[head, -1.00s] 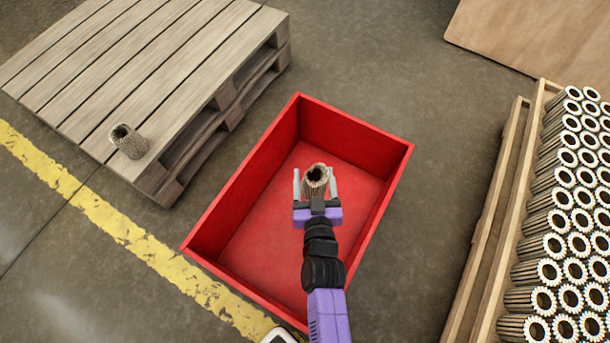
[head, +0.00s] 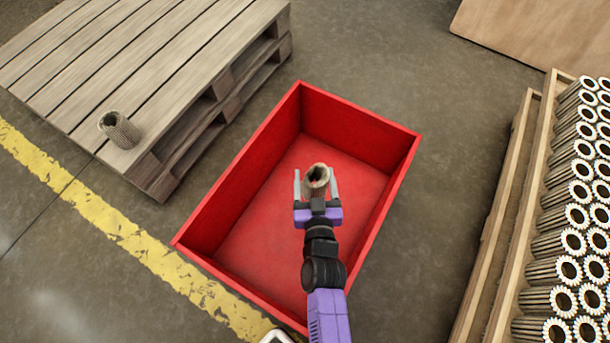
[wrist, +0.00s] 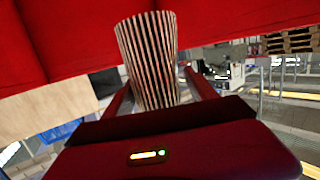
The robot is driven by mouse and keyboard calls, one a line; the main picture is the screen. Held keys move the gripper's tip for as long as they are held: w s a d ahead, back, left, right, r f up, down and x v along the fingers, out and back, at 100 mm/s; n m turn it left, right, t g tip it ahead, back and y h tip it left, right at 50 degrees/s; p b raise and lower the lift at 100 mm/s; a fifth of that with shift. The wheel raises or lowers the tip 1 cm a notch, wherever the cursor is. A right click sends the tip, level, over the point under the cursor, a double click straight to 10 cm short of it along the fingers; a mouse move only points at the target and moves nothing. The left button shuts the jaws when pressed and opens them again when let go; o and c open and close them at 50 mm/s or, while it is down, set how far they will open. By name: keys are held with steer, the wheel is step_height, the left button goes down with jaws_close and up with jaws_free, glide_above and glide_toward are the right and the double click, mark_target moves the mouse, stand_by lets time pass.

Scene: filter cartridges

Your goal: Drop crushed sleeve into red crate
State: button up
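A pleated, tan sleeve (head: 316,183) with a dark, uneven open end sits between the two fingers of my gripper (head: 316,187). In the wrist view the sleeve (wrist: 152,60) fills the space between the fingertips, with its pleats running along its length. My gripper looks shut on it. The red crate (head: 228,180) is an open box on the floor, and in the head view the gripper and sleeve are over its inside. Its visible floor is bare. My arm hides part of the crate's near side.
A wooden pallet (head: 130,60) lies at the upper left with another pleated sleeve (head: 122,131) standing near its corner. A wooden rack (head: 497,230) full of sleeves is at the right. A plywood sheet (head: 520,30) lies at the upper right. A yellow line (head: 120,228) crosses the floor.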

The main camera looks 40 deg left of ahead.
steer(key=o, duration=0.5)
steer(key=shift+c, duration=0.2)
steer(key=shift+p+v, duration=0.8)
steer(key=shift+v, duration=3.1)
